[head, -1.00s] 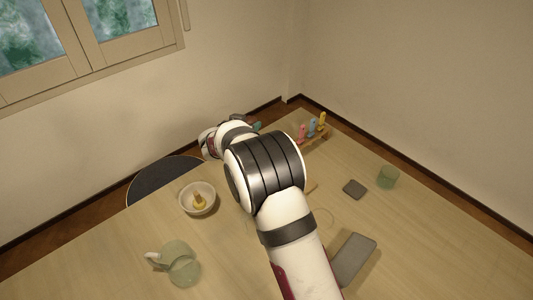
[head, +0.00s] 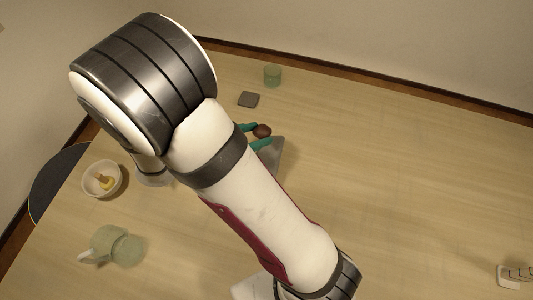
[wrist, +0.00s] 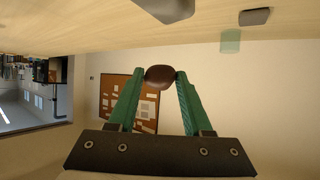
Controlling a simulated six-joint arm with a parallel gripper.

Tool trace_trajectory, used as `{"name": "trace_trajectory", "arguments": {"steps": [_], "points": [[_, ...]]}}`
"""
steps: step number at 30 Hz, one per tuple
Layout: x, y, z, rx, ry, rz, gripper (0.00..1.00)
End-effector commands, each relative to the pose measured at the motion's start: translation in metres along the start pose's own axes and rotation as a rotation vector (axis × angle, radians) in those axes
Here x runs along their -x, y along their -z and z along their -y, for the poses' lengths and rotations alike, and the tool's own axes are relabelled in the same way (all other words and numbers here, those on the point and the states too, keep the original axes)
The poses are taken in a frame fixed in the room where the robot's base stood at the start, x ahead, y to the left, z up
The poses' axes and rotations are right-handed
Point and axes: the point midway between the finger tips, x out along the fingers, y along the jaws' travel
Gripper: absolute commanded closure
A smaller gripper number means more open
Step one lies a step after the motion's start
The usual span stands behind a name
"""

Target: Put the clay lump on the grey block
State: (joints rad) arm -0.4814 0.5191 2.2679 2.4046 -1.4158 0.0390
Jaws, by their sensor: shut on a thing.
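The clay lump (head: 262,131) is a dark brown, rounded piece. My gripper (head: 258,136) has two green fingers closed on it. In the wrist view the lump (wrist: 160,77) sits between the fingertips, clear of any surface. A flat grey block (head: 273,156) lies on the table, partly hidden by my arm and fingers; in the head view the lump overlaps its far left part. In the wrist view the block (wrist: 168,8) is at the top edge, apart from the lump. A smaller dark grey square piece (head: 248,99) lies farther back.
A green cup (head: 272,75) stands near the table's back edge. A white bowl (head: 102,179) with a yellowish thing inside and a pale green mug (head: 110,243) stand on the left. The table right of the block is largely clear, with a white rack-like thing (head: 512,276) at the far right.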

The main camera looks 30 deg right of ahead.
Motion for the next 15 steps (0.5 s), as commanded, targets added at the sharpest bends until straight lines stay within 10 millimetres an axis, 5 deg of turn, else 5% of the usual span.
{"name": "trace_trajectory", "arguments": {"steps": [15], "points": [[-0.041, -0.067, -0.012, -0.014, -0.027, 0.001, 1.0]]}}
